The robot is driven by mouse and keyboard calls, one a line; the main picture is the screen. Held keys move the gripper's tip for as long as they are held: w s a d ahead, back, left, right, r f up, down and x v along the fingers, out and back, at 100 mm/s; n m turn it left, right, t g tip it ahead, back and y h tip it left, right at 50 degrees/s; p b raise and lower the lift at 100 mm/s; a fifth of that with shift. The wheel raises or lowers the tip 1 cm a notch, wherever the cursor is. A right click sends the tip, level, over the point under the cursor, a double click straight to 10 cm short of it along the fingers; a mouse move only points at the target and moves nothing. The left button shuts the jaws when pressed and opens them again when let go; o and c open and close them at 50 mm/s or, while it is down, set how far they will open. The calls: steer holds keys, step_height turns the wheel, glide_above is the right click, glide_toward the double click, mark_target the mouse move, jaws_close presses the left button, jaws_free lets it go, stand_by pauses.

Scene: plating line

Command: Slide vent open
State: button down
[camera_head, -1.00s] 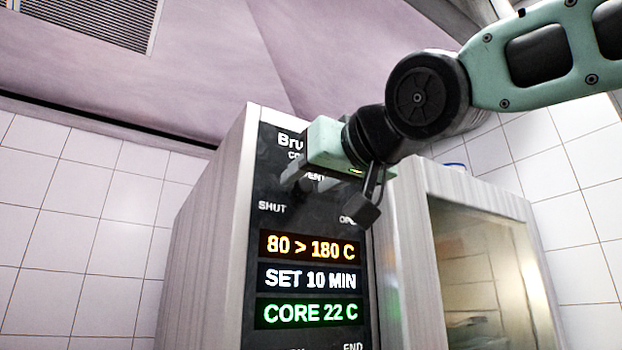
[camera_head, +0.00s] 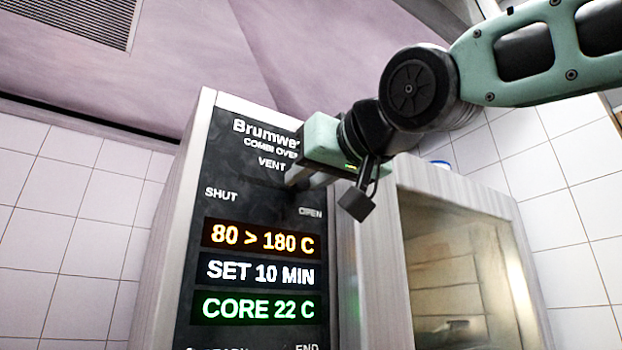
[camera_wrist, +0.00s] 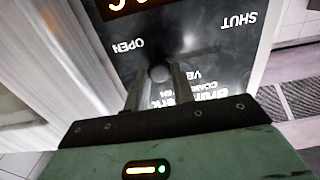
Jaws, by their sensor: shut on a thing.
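The vent slider's round dark knob (camera_wrist: 159,73) shows in the wrist view between my two fingers, on the black oven panel (camera_head: 262,168). My gripper (camera_head: 292,179) is shut on this knob. The knob stands nearer the OPEN label (camera_wrist: 127,46) than the SHUT label (camera_wrist: 240,19). In the head view the gripper hides the knob. Part of the dark slot (camera_head: 252,181) shows to the left of the fingers, below the word VENT (camera_head: 271,164). Whether the knob touches the end of its slot cannot be told.
Lit displays (camera_head: 258,271) sit on the panel below the slider. The oven's glass door (camera_head: 450,265) is to the right of the panel. A tiled wall (camera_head: 75,230) lies to the left and a ceiling grille (camera_head: 85,18) is above.

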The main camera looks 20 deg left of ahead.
steer(key=shift+w+d, duration=0.15)
steer(key=shift+w, duration=0.05)
steer(key=c, duration=1.2)
jaws_free()
steer(key=shift+w+d, duration=0.1)
steer(key=shift+b+v, duration=4.65)
steer(key=shift+v, duration=4.1)
